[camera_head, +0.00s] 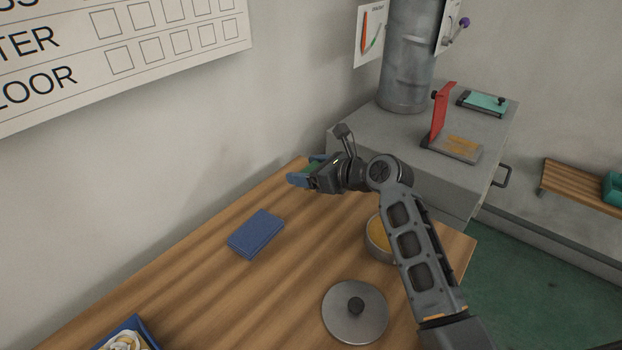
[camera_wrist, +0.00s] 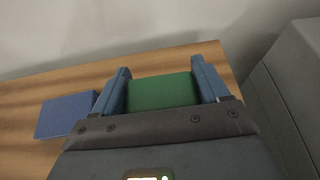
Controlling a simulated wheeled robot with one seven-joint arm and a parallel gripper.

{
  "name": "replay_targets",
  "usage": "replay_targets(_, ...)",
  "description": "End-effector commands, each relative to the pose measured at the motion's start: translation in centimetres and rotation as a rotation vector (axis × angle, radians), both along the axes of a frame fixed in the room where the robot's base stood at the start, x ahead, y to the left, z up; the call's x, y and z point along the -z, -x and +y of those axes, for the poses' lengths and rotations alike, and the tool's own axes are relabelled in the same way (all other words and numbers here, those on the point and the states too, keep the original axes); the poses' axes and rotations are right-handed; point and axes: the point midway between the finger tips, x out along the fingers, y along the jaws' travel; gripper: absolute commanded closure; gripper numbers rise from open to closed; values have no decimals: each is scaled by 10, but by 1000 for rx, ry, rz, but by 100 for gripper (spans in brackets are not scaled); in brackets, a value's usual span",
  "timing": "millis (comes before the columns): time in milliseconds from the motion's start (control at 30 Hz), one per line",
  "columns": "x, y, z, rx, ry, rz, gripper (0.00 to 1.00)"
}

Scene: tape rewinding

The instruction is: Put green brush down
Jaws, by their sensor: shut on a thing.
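My gripper (camera_head: 305,175) is at the far end of the wooden table, near the wall. It is shut on the green brush (camera_wrist: 162,91), which shows as a green block between the two blue fingers in the wrist view. I cannot tell whether the brush touches the table (camera_head: 190,290).
A blue block (camera_head: 256,233) lies on the table left of my gripper. A pot (camera_head: 378,238) and a round lid (camera_head: 355,311) with a black knob are nearer. A blue tray (camera_head: 130,335) stands bottom left. A grey cabinet (camera_head: 365,140) adjoins the table's far end.

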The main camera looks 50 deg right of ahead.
Motion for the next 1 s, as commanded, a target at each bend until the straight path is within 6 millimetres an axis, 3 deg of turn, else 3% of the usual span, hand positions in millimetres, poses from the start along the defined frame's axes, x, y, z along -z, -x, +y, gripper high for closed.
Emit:
replay_targets(233, 33, 0, -1, 2, -1, 2, 63)
replay_targets(700, 39, 0, 0, -1, -1, 1, 63)
replay_targets(733, 39, 0, -1, 0, -1, 1, 23)
replay_targets(1000, 39, 0, -1, 0, 0, 1, 0)
